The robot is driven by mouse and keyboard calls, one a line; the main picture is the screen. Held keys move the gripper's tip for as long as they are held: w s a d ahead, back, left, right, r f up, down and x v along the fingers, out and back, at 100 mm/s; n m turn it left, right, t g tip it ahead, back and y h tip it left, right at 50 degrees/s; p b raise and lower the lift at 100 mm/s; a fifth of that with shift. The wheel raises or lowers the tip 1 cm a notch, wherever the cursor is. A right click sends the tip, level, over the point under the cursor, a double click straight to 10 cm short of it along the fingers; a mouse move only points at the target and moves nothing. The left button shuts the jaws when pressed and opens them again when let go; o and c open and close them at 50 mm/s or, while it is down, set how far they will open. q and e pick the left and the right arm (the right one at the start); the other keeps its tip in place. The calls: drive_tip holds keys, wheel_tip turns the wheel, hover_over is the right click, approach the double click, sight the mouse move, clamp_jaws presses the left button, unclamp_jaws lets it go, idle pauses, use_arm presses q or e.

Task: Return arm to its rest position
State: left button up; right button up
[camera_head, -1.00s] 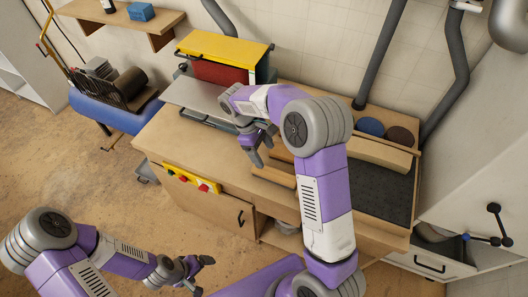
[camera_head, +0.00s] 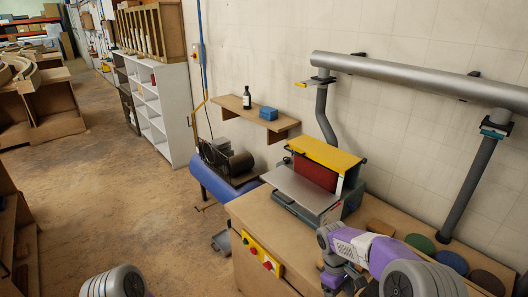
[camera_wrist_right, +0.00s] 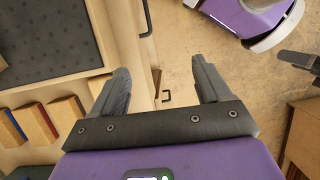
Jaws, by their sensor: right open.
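My right arm comes in from the lower right of the head view, over the wooden workbench. Its right gripper (camera_head: 338,283) hangs low over the bench top, partly cut by the bottom edge. In the right wrist view the same gripper (camera_wrist_right: 160,78) has its two fingers apart with nothing between them. Of my left arm, the head view shows only a grey joint (camera_head: 112,282) at the bottom edge. A dark piece at the right edge of the wrist view looks like my left gripper (camera_wrist_right: 302,60); its opening is unclear.
Round discs (camera_head: 451,262) lie at the right along the wall. A dark pad (camera_wrist_right: 45,40) and wooden blocks (camera_wrist_right: 35,122) show below. Floor at left is clear.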

drive_tip(key=s+a+f+m+t+y, duration=0.1)
drive_tip(key=s+a+f+m+y, duration=0.3)
drive_tip(key=f, duration=0.6)
drive_tip(key=s+a+f+m+y, duration=0.2)
drive_tip(key=s+a+f, duration=0.3)
drive_tip(key=a+f, duration=0.3)
drive_tip(key=s+f+m+t, duration=0.2)
drive_tip(key=s+f+m, duration=0.2)
drive_tip(key=s, duration=0.3)
drive_tip(key=shift+s+a+f+m, duration=0.2)
drive_tip(key=shift+a+m, duration=0.05)
drive_tip(key=shift+m, duration=0.05)
